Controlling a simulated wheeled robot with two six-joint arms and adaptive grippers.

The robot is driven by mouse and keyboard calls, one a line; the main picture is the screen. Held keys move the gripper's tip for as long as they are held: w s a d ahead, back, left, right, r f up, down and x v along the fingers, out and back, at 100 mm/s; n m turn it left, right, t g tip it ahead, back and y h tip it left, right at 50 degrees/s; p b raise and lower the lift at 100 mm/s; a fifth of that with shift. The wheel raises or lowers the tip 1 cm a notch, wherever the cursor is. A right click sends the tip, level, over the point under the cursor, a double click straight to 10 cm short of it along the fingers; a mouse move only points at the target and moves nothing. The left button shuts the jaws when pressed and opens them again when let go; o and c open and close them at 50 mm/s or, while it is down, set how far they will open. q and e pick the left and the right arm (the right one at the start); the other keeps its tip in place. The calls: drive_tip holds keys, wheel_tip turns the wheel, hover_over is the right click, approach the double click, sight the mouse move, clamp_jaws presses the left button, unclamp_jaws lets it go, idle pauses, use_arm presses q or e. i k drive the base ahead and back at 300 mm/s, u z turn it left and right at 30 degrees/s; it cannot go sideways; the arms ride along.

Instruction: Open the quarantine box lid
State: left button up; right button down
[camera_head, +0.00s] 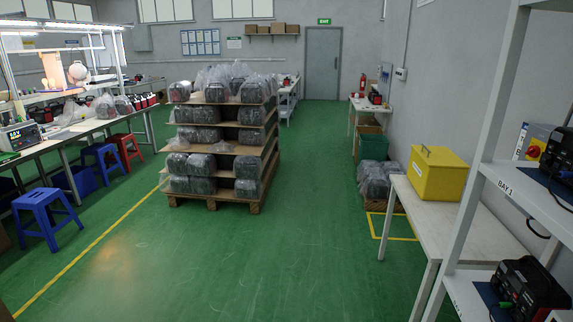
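The quarantine box, which I take to be the yellow box (437,175), sits on a white table (482,232) against the right wall. Its lid appears shut, with a small handle on top near the left. Neither of my grippers shows in the head view. The box stands at some distance, to the right of the middle of the view.
A white shelf rack (490,170) with black devices (527,287) stands at the near right. A pallet rack (213,201) with wrapped units is ahead. Blue stools (47,212) and a workbench line the left. Green floor (290,250) is clear in front.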

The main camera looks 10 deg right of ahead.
sight(433, 156)
drive_tip(key=z, duration=0.7)
drive_tip(key=i, duration=1.85)
drive_tip(key=z, duration=0.85)
